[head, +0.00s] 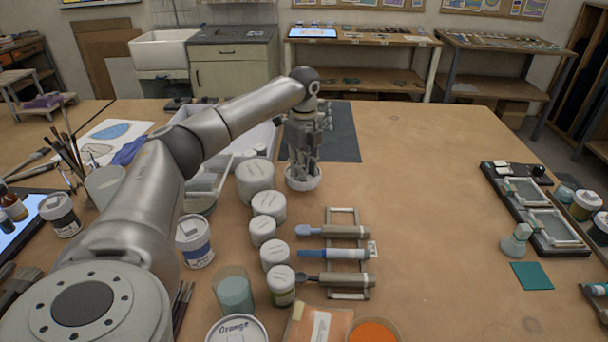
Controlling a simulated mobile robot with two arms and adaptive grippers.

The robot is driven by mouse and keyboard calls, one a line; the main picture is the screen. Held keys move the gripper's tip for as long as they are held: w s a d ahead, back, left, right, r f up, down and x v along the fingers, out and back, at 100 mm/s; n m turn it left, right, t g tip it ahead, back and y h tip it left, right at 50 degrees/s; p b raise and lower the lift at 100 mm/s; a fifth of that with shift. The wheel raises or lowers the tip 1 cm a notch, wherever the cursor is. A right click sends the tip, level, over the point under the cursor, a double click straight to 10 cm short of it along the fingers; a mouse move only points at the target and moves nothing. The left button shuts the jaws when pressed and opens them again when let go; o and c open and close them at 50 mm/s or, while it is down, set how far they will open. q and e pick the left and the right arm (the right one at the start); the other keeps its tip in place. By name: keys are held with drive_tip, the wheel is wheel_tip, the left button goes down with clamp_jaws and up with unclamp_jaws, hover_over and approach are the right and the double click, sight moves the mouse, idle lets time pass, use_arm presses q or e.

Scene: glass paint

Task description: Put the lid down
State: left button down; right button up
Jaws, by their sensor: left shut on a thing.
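My left gripper (303,170) points down over the middle of the table and is shut on a white round lid (304,182). The lid is at the fingertips, just behind and right of a row of white-lidded jars. I cannot tell whether the lid touches the table or hangs slightly above it. The fingers cover part of the lid. My right gripper is not in view.
White-lidded jars (255,176) stand left of the lid, and a rack with several tools (345,254) lies in front. A dark mat (338,135) lies behind. A tray with frames (535,205) is at right. The table (430,190) is clear right of the lid.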

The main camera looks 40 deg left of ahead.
use_arm(q)
wheel_tip(320, 180, down, 2)
drive_tip(key=shift+f+p, duration=0.15)
drive_tip(key=shift+p, duration=0.45)
drive_tip(key=shift+w+f, duration=0.1)
drive_tip(key=shift+f, duration=0.35)
drive_tip(key=shift+f, duration=0.1)
drive_tip(key=c, duration=1.3)
unclamp_jaws()
wheel_tip(320, 180, up, 12)
drive_tip(key=b, duration=0.2)
